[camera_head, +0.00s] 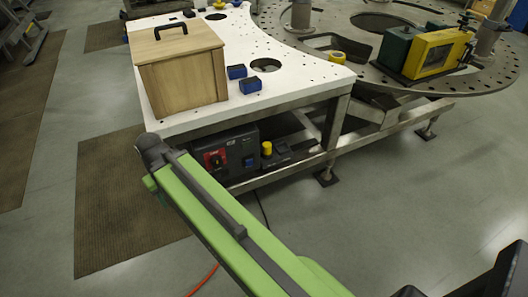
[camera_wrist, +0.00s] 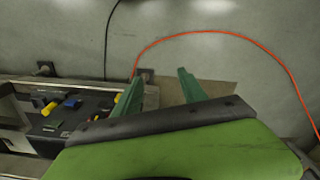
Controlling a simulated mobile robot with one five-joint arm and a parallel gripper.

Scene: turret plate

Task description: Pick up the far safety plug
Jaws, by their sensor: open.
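Two yellow plug-like pieces show in the wrist view: one yellow plug (camera_wrist: 49,108) by the dark control box, and another yellow plug (camera_wrist: 117,103) just left of my left finger. I cannot tell which is the far safety plug. In the head view one yellow plug (camera_head: 267,148) stands upright beside the control box (camera_head: 232,152) under the white table. My gripper (camera_wrist: 160,75) has green fingers spread apart, with nothing between them. The yellow plugs lie left of the fingers, not between them. The gripper's fingers are not visible in the head view.
The white table (camera_head: 180,122) carries a wooden box (camera_head: 183,75) and blue blocks (camera_head: 250,85). Its metal frame (camera_head: 300,165) stands around the control box. An orange cable (camera_wrist: 215,32) and a black cable (camera_wrist: 107,40) lie on the floor. Open grey floor lies at right.

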